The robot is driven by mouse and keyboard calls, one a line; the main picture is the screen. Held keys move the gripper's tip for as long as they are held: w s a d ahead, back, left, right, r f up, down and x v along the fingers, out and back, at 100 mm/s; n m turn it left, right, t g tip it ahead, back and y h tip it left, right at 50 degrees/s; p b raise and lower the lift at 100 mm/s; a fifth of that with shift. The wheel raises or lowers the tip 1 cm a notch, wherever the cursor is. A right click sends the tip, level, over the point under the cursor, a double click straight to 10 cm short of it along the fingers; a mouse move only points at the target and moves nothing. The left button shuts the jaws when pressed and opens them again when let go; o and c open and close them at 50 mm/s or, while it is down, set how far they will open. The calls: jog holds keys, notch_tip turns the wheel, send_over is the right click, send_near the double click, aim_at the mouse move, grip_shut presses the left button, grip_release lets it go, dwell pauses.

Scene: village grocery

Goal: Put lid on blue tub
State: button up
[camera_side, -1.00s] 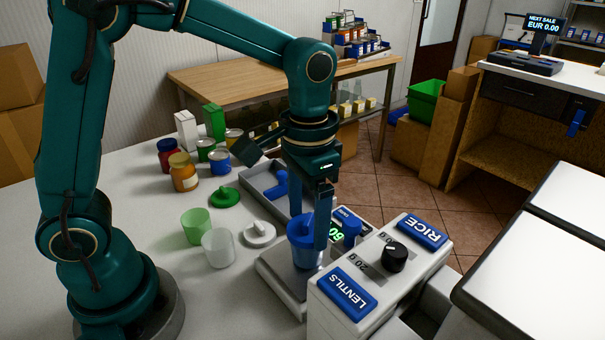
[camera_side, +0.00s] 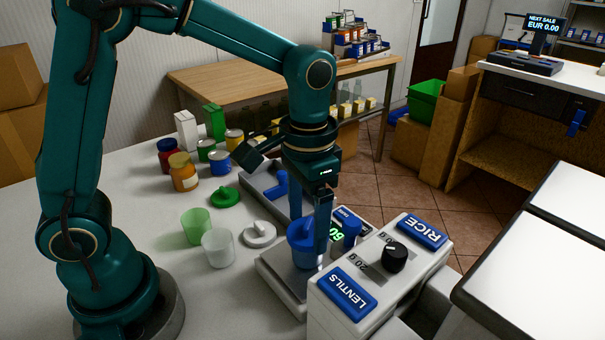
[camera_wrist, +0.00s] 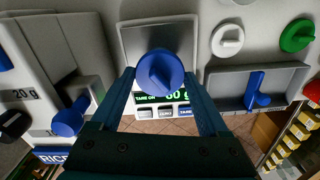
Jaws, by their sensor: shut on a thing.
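The blue tub (camera_side: 306,259) stands on the weighing scale in the side view. The blue lid (camera_wrist: 161,76), round with a raised grip bar, is at the tub's mouth and looks slightly tilted in the side view. My gripper (camera_wrist: 160,77) points down over the scale, its fingers on opposite sides of the lid and shut on it. In the wrist view the lid hides the tub, so I cannot tell whether the lid is fully seated. The near finger hides part of the tub and lid in the side view.
The scale (camera_side: 275,280) stands beside the lentils and rice dispenser (camera_side: 345,325). A grey tray (camera_wrist: 222,88) holds a blue scoop (camera_wrist: 254,92). White (camera_side: 259,235) and green (camera_side: 226,196) lids and green (camera_side: 196,226) and white (camera_side: 218,248) tubs lie left. Jars and cans stand behind.

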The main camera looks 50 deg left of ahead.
jog(key=o, duration=1.2)
jog(key=shift+c, duration=0.2)
jog(key=shift+r, duration=2.75)
grip_shut()
jog(key=shift+f, duration=0.1)
